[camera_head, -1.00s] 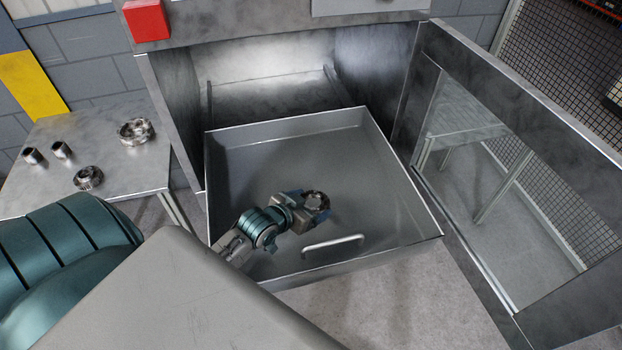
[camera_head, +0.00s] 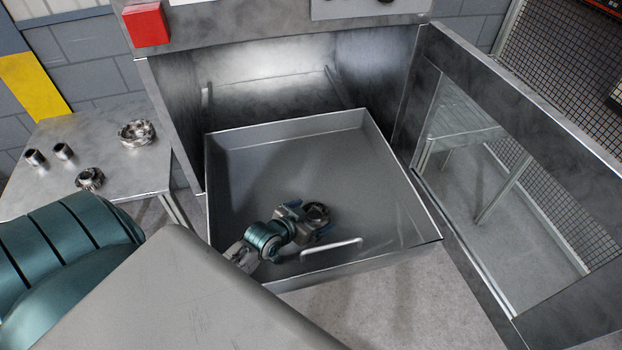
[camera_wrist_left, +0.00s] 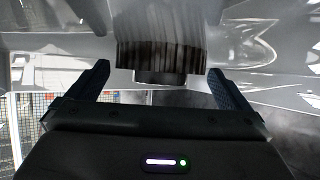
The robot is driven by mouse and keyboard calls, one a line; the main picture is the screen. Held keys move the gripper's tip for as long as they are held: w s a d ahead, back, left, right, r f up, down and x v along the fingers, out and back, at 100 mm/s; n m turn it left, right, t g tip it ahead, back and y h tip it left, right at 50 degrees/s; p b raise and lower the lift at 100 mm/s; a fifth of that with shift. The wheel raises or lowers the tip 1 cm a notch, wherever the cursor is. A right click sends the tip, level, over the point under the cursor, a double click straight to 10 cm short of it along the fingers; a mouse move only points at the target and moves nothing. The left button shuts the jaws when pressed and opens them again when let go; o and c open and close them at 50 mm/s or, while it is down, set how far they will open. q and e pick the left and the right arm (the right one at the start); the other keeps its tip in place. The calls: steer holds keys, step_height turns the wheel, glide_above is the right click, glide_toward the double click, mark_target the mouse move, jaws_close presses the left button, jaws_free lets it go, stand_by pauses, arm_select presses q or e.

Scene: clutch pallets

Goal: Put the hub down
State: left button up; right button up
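The hub (camera_head: 316,211), a dark metal ring, is on the floor of the pulled-out grey tray (camera_head: 255,165), near the tray's front handle. My left gripper (camera_head: 310,216) is low over the tray beside the hub. In the left wrist view the gripper (camera_wrist_left: 158,82) is open, with one finger on each side. The hub (camera_wrist_left: 158,55) shows there as a ribbed cylinder with a narrower dark end, just ahead of and between the fingertips. A narrow gap shows on both sides of it. My right gripper is not in view.
The tray handle (camera_head: 331,248) is close to the left gripper. The open cabinet door (camera_head: 455,90) stands at the right. A side table (camera_head: 115,165) at the left holds two small sleeves and two ring-shaped parts. The back of the tray is clear.

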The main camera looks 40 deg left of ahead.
arm_select(q)
steer(key=shift+r, duration=0.1)
steer(key=shift+s, duration=0.2)
steer(key=b+v, duration=0.1)
steer(key=v, duration=0.9)
steer(key=shift+s+r, duration=0.1)
steer(key=shift+s, duration=0.05)
steer(key=shift+s+a+r, duration=0.1)
steer(key=shift+s+r, duration=0.2)
steer(key=shift+s, duration=0.1)
steer(key=shift+s+r, duration=0.1)
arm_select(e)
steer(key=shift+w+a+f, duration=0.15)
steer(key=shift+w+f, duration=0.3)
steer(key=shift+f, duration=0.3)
arm_select(q)
steer(key=shift+b, duration=0.3)
